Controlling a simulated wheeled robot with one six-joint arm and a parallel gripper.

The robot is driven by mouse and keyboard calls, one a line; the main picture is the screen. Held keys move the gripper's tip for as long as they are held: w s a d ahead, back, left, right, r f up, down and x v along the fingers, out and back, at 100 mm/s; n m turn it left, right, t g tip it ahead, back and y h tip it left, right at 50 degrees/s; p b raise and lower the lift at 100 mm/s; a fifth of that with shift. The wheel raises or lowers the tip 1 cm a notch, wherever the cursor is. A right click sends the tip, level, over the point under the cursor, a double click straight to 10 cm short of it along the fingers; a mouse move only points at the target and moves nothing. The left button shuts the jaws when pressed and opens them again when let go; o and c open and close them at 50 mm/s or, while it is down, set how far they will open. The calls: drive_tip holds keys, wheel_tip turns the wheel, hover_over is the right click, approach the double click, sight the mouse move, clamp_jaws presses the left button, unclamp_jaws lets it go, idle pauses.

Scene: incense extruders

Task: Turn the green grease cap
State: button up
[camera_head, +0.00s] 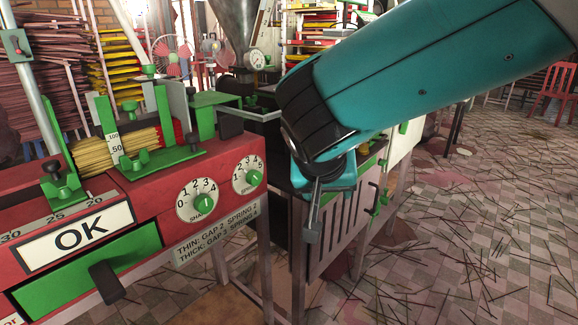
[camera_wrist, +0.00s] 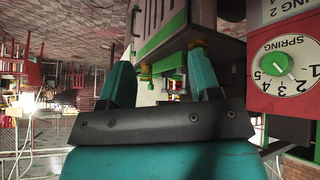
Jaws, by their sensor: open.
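My gripper (camera_head: 318,200) points down in front of the dark slotted machine cabinet (camera_head: 345,225) in the head view, at the end of my teal arm. In the wrist view my gripper (camera_wrist: 160,68) is open, with teal fingers apart and nothing clearly held. Small green and yellow parts (camera_wrist: 168,68) show beyond and between the fingers, too small to name surely. In the head view a green fitting (camera_head: 382,197) sits on the cabinet's right side, right of my gripper. I cannot tell which green part is the grease cap.
A red machine (camera_head: 165,215) with an OK plate and two green-knobbed dials stands at the left. Its spring dial (camera_wrist: 285,65) is at the right in the wrist view. Thin sticks litter the open tiled floor (camera_head: 470,220). A red chair (camera_head: 556,90) stands far right.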

drive_tip(key=s+d+f+n+g+y+b, duration=0.1)
drive_tip(key=s+d+n+g+y+b, duration=0.2)
drive_tip(key=s, duration=0.5)
drive_tip(key=s+d+n+g+y+b, duration=0.1)
drive_tip(key=s+d+n+g+y, duration=0.15)
drive_tip(key=s+n+y, duration=0.45)
drive_tip(key=w+a+f+n+t+y+b, duration=0.2)
drive_tip(key=w+f+y+b, duration=0.15)
drive_tip(key=w+b, duration=0.6)
drive_tip(key=w+d+n+t+y+b, duration=0.2)
drive_tip(key=w+d+t+y+b, duration=0.4)
drive_tip(key=w, duration=0.7)
drive_tip(key=shift+g+h, duration=0.45)
drive_tip(key=shift+h, duration=0.1)
drive_tip(key=x, duration=0.5)
drive_tip(key=p+x, duration=0.1)
drive_tip(key=x, duration=0.4)
drive_tip(key=f+x, duration=0.1)
drive_tip(key=x, duration=0.5)
drive_tip(key=shift+w+p, duration=0.3)
drive_tip(key=shift+p, duration=0.1)
